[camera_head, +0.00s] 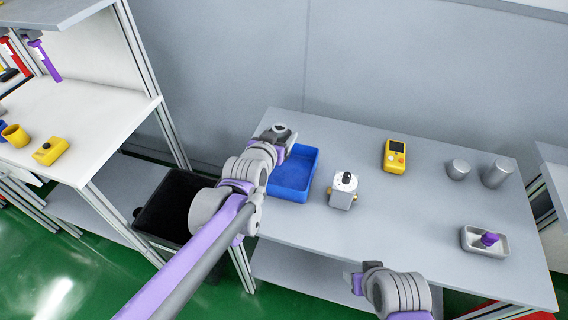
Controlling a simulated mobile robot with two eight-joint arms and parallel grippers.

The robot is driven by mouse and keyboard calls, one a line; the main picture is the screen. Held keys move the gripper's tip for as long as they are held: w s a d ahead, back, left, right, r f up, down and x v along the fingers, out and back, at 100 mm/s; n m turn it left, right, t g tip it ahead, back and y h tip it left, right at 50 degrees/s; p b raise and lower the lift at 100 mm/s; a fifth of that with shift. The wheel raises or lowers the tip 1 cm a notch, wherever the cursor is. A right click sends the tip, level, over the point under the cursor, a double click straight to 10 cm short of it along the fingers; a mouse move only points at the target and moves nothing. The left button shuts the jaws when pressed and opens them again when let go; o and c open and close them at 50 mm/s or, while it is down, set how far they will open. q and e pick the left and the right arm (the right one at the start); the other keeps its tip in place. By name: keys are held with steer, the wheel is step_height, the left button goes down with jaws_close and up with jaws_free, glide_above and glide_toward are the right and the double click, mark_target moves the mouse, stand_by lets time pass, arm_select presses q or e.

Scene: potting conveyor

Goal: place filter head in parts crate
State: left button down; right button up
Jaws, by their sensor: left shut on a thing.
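The blue open crate (309,172) stands on the left part of the grey table, and its visible floor looks empty. My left gripper (281,140) is at the crate's far left corner. It is shut on a small grey piece with a dark spot on top (278,129), which looks like the filter head. My wrist hides part of this piece and the crate's left side. I cannot tell whether the piece touches the crate. My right gripper (355,280) is low at the table's front edge, seen small and from behind. Its jaws are not clear.
Right of the crate stands a silver block with a black knob and yellow fittings (342,191). Farther right are a yellow meter (395,156), two grey cylinders (497,173) and a grey tray (470,238) with a purple-handled item. A black bin (178,201) stands left of the table.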

arm_select(q)
step_height(320, 180, down, 3)
steer(key=shift+a+f+b, duration=0.15)
steer(key=shift+f+b, duration=0.05)
steer(key=shift+b, duration=0.1)
steer(key=shift+f+b, duration=0.45)
steer(key=shift+f, duration=1.85)
steer(key=shift+f, duration=0.1)
jaws_free()
steer(key=shift+s+r, duration=0.25)
steer(key=shift+s, duration=0.05)
steer(key=p+v, duration=0.2)
steer(key=v, duration=0.9)
steer(key=s+a+f+n+g+y, duration=0.1)
steer(key=s+a+f+g+y, duration=0.1)
steer(key=s+a+f+g, duration=0.2)
steer(key=s+a+f+n+g+y, duration=0.2)
steer(key=s+a+f+g, duration=0.2)
steer(key=s+a, duration=0.6)
steer(key=s+f, duration=0.2)
steer(key=s, duration=0.5)
steer(key=shift+f+n, duration=0.15)
steer(key=shift+n, duration=0.15)
